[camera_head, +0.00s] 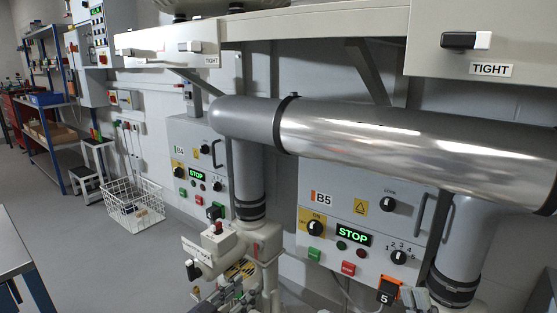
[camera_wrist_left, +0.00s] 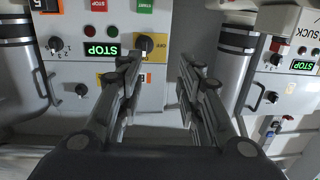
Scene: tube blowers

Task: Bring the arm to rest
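My left gripper (camera_head: 229,291) shows at the bottom of the head view, low in front of the grey panels and partly cut off by the frame edge. In the left wrist view its two dark fingers (camera_wrist_left: 158,72) stand apart with nothing between them. Beyond them, upside down, is the control panel B5 (camera_wrist_left: 110,80) with a lit green STOP display. The same panel B5 (camera_head: 345,225) is right of the gripper in the head view. My right gripper is in neither view.
A large pipe (camera_head: 380,140) crosses in front of the wall above B5. Panel B4 (camera_head: 198,165) lies further left. A white pipe fitting (camera_head: 222,245) stands close to the gripper. A wire basket (camera_head: 133,203) and blue shelves (camera_head: 48,110) are at the left; grey floor there is open.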

